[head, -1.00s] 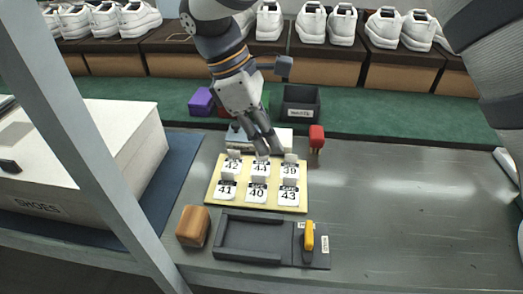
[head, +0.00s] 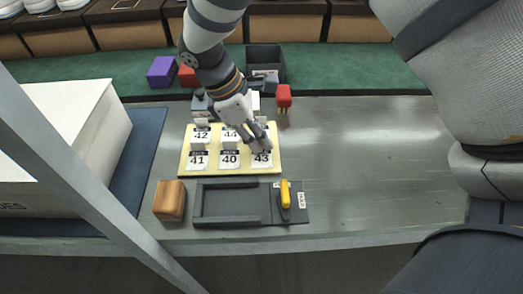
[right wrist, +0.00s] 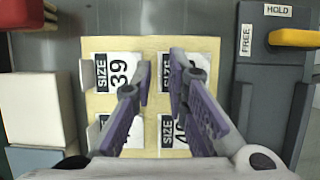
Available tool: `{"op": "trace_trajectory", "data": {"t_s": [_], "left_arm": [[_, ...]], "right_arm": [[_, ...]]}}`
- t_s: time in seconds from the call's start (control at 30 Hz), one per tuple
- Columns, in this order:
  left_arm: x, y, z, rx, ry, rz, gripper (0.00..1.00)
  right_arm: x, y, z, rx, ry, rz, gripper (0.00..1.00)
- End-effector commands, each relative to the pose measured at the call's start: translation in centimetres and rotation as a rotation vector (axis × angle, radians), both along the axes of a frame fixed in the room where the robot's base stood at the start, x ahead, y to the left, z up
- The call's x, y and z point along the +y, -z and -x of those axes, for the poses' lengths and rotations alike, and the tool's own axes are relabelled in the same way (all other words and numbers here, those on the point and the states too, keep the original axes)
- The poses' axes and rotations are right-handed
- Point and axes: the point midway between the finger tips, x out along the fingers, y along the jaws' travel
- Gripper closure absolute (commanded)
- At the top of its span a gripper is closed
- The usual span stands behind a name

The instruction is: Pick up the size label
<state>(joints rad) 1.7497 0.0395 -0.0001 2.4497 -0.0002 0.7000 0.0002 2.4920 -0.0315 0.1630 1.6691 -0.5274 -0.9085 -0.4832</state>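A pale yellow board (head: 186,165) holds two rows of white size labels. The 42 label (head: 201,135) and 44 label (head: 230,135) show in its back row. The 41 label (head: 198,160), 40 label (head: 229,160) and 43 label (head: 261,160) stand in the front row. My right gripper (head: 259,143) is low over the right end of the board and hides the 39 label in the head view. In the right wrist view it (right wrist: 160,65) is open, its fingers apart between the 39 label (right wrist: 118,70) and a partly covered label. Nothing shows between the fingers. My left gripper is not in view.
A dark tray fixture (head: 232,221) with a yellow lever (head: 285,194) lies in front of the board. A brown block (head: 169,200) is left of it. A red-topped item (head: 284,95) and dark bin (head: 265,62) are behind. The grey table is clear to the right.

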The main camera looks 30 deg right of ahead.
Motion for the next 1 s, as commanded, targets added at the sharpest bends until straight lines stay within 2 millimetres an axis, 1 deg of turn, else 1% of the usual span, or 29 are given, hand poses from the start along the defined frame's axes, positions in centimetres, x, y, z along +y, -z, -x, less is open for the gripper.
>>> {"op": "trace_trajectory", "data": {"t_s": [0.07, 0.1, 0.13, 0.17, 0.5, 0.6, 0.67, 0.77, 0.87, 1.0], "left_arm": [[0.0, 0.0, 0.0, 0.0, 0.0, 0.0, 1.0], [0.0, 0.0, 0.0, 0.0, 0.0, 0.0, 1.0], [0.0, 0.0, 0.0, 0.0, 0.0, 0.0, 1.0], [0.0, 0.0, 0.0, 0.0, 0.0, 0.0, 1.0], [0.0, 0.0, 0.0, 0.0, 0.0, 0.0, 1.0], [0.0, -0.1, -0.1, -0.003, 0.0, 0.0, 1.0], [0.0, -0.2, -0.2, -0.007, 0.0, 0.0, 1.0], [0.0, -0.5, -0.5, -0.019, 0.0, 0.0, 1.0], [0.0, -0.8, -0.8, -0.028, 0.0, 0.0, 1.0], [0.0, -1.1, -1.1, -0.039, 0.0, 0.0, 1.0]], "right_arm": [[0.0, -0.1, 0.0, 0.0, 0.0, 0.0, 0.86], [0.0, -0.1, 0.0, 0.0, 0.0, 0.0, 0.95], [0.0, -0.1, 0.0, 0.0, 0.0, 0.0, 0.99], [0.0, -0.1, 0.0, 0.0, 0.0, 0.0, 1.0], [0.0, -0.1, 0.0, 0.0, 0.0, 0.0, 1.0], [0.0, -0.7, -0.1, -0.002, 0.001, 0.0, 1.0], [0.0, -1.4, -0.1, -0.005, 0.002, -0.001, 1.0], [0.0, -3.6, -0.1, -0.008, 0.0, -0.001, 1.0], [2.2, -6.0, 0.2, -0.009, -0.003, 0.001, 1.0], [5.5, -9.9, 0.7, -0.009, -0.003, 0.001, 1.0]]}}
